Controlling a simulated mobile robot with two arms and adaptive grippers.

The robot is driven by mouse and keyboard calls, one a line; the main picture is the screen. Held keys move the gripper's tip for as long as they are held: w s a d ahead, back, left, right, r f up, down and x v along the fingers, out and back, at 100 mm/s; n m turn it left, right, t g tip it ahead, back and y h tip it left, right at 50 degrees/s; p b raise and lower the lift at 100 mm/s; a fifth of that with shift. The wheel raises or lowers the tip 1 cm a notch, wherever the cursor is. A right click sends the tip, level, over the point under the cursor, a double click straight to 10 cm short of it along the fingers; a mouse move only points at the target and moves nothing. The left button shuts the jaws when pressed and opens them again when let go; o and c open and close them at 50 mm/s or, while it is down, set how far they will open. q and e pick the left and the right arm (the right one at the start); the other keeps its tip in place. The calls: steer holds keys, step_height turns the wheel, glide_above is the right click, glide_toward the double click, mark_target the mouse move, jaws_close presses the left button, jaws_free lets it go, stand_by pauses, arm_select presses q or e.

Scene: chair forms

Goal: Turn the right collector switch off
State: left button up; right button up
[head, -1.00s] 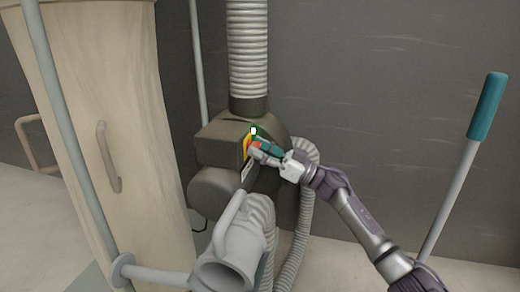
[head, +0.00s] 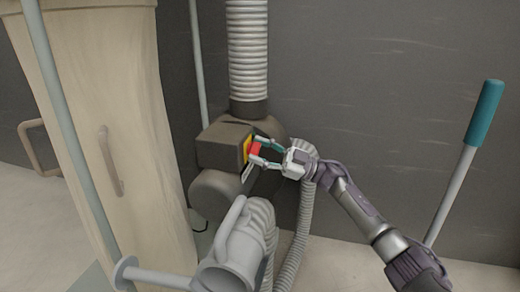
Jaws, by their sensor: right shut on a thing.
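The collector (head: 225,147) is a dark grey-brown machine against the wall. Its switch (head: 255,149) has a red part on a yellow plate, on the right side of the housing. My right gripper (head: 257,151) comes from the right and is shut on the switch, with one finger above and one below the red part. The fingers hide part of the switch, and its exact setting cannot be told. My left gripper is not in view.
A ribbed hose (head: 248,60) rises from the collector. A grey pipe mouth (head: 232,258) with a handle and more hoses stand in front. A large beige bag (head: 105,90) is at the left. A teal-handled pole (head: 485,110) leans at the right.

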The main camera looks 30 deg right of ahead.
steer(key=n+g, duration=0.1)
steer(key=n, duration=0.3)
steer(key=n+g, duration=0.2)
steer(key=n, duration=0.2)
steer(key=shift+d+r+p, duration=0.1)
steer(key=shift+p, duration=0.3)
steer(key=n+g+h+p, duration=0.1)
steer(key=n+g, duration=0.1)
steer(key=n, duration=0.4)
steer(key=shift+g+h, duration=0.3)
steer(key=o, duration=1.2)
steer(key=shift+c, duration=0.2)
steer(key=shift+d, duration=0.1)
